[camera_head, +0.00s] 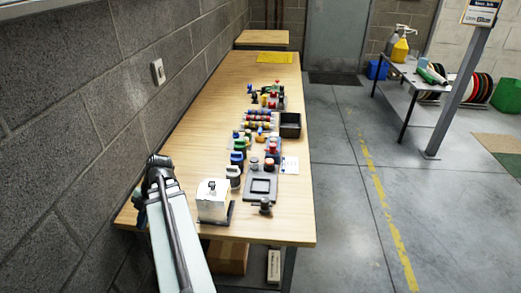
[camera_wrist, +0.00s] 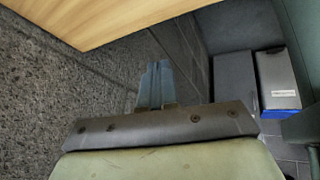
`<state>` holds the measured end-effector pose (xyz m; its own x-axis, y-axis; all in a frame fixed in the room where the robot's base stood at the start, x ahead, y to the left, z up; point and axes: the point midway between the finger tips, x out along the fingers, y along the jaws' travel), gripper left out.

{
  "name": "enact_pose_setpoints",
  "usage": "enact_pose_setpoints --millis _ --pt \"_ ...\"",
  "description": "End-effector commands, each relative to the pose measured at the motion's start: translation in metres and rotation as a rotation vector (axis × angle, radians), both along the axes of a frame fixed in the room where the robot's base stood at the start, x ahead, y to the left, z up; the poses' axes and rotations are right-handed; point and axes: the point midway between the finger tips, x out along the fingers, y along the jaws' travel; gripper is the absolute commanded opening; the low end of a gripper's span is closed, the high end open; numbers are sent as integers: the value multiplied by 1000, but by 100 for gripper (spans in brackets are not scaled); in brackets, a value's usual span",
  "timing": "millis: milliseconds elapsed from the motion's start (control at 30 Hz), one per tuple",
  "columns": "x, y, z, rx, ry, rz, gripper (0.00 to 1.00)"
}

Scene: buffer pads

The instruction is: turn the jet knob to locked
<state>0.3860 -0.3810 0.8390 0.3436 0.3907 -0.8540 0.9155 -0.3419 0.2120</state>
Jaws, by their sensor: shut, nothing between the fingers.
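A white box (camera_head: 213,203) stands on a dark base at the near end of the wooden table. A small dark knob (camera_head: 212,187) sits on top of it; its position and any marks are too small to read. I cannot tell for sure that this is the jet knob. My gripper (camera_wrist: 155,84) shows in the wrist view with its two blue-grey fingers together and empty. It is beside the block wall, with the table's wooden edge above it in that view, and touches nothing visible. In the head view, my arm is at the table's near left, left of the white box.
The table (camera_head: 205,110) carries a row of small coloured parts, a grey square-framed pad (camera_head: 261,185) and a black bin (camera_head: 290,124). A yellow sheet (camera_head: 275,57) lies at its far end. The block wall (camera_head: 80,90) runs close along the left. The table's left strip is clear.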

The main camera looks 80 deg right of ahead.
Motion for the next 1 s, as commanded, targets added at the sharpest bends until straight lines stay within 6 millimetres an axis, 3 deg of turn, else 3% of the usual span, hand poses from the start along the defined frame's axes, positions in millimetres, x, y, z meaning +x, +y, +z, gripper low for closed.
enact_pose_setpoints --millis 233,467,667,1000 --pt "-13 -33 22 -85 -97 131 0" --pt "-27 -71 40 -147 -125 136 0" --pt "-43 -110 53 -176 -97 35 0" --pt "-83 -180 70 -167 31 -347 0"
